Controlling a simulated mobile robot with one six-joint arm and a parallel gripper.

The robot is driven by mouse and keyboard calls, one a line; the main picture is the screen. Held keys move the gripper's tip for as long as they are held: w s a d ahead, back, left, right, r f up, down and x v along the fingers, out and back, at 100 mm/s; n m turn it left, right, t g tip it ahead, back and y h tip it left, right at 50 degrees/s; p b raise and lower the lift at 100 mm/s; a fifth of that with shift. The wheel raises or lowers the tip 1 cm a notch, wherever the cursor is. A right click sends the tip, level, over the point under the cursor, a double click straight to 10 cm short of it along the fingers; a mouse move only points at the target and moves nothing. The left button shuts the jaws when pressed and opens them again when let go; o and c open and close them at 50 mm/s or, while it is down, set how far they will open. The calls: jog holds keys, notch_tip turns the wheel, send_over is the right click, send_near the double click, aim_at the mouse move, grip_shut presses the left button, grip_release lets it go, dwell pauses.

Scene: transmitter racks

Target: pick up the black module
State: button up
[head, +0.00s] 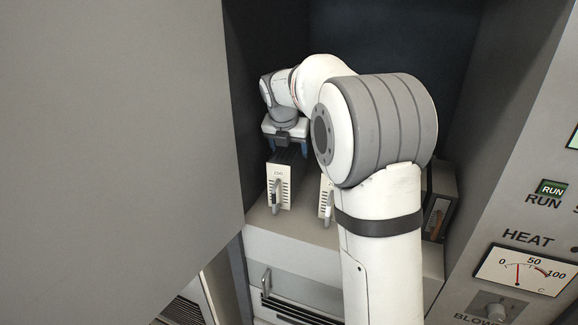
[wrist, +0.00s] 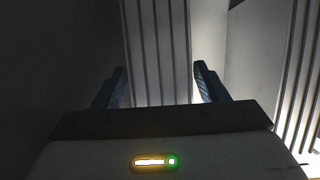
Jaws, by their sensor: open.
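My gripper (head: 289,143) is open, pointing down above a module (head: 279,184) with a cream front, a grey handle and a dark top. In the wrist view, the two blue fingers of my gripper (wrist: 160,84) stand either side of a grey ribbed surface (wrist: 158,50), apart from each other with nothing clamped. The head view does not show clearly whether the fingers touch the module. A black-cased module (head: 441,200) stands at the right end of the shelf, partly hidden by my arm. I cannot tell which one the task calls black.
Another cream-fronted module (head: 326,196) stands between them, mostly behind my arm. All rest on a grey shelf (head: 284,226) inside a dark rack bay. A large grey panel (head: 110,130) closes the left side. A control panel (head: 525,235) with a HEAT gauge stands at right.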

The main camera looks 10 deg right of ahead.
jog(key=shift+c, duration=0.5)
jog(key=c, duration=1.3)
grip_shut()
jog(key=shift+r, duration=0.15)
